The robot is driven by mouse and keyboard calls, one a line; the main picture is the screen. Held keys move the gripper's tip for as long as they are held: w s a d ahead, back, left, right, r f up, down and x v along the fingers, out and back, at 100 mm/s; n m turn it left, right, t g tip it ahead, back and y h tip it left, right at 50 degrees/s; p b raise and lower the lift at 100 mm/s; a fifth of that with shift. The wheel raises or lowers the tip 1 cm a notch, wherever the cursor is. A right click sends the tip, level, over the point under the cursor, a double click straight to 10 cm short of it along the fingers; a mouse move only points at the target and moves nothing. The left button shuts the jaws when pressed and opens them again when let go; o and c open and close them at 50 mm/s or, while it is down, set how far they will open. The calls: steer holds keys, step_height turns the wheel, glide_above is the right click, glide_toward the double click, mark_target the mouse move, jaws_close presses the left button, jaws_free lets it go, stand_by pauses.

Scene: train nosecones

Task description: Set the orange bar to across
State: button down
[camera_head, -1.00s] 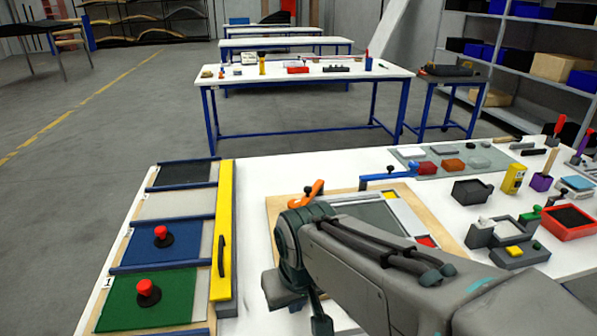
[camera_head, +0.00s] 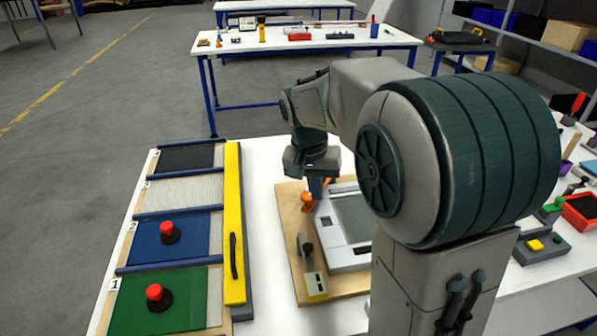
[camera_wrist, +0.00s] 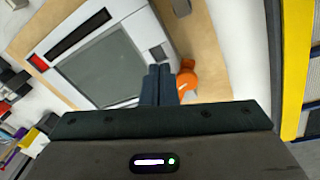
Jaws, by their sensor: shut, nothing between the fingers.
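The orange bar (camera_head: 306,203) is a small bright piece at the far left part of a grey-white panel (camera_head: 329,239) on a wooden board (camera_head: 290,205). My gripper (camera_head: 318,190) points down right at it, its blue fingers closed together. In the wrist view the closed fingers (camera_wrist: 158,88) are just left of the orange bar (camera_wrist: 187,79), very close to it; I cannot tell if they touch. Part of the bar is hidden behind the fingers and gripper body, so its full direction is unclear.
A black-handled lever with a metal plate (camera_head: 313,276) stands on the board's near left. A yellow rail with a dark handle (camera_head: 234,215) and numbered coloured panels with red knobs (camera_head: 154,292) lie left. My arm hides much of the table's right side.

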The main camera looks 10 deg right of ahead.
steer(key=w+a+f+m+h+p, duration=0.1)
steer(key=w+a+m+h+p, duration=0.15)
steer(key=w+a, duration=0.4)
steer(key=w+a+m+h+p, duration=0.1)
steer(key=w+a+m+h, duration=0.15)
steer(key=w, duration=0.65)
steer(key=shift+n+h, duration=0.3)
steer(key=shift+n, duration=0.1)
steer(key=p+x, duration=0.1)
steer(key=x, duration=0.8)
steer(key=shift+f, duration=0.1)
steer(key=shift+s+d+f+p, duration=0.15)
steer(key=shift+s+d+p, duration=0.1)
steer(key=shift+s+d, duration=0.25)
steer(key=shift+s+d+f+p, duration=0.15)
steer(key=shift+s+d+p, duration=0.15)
steer(key=shift+d, duration=0.45)
steer(key=shift+s+d+f, duration=0.1)
steer(key=shift+s+d, duration=0.35)
steer(key=shift+d, duration=0.1)
steer(key=shift+f, duration=0.1)
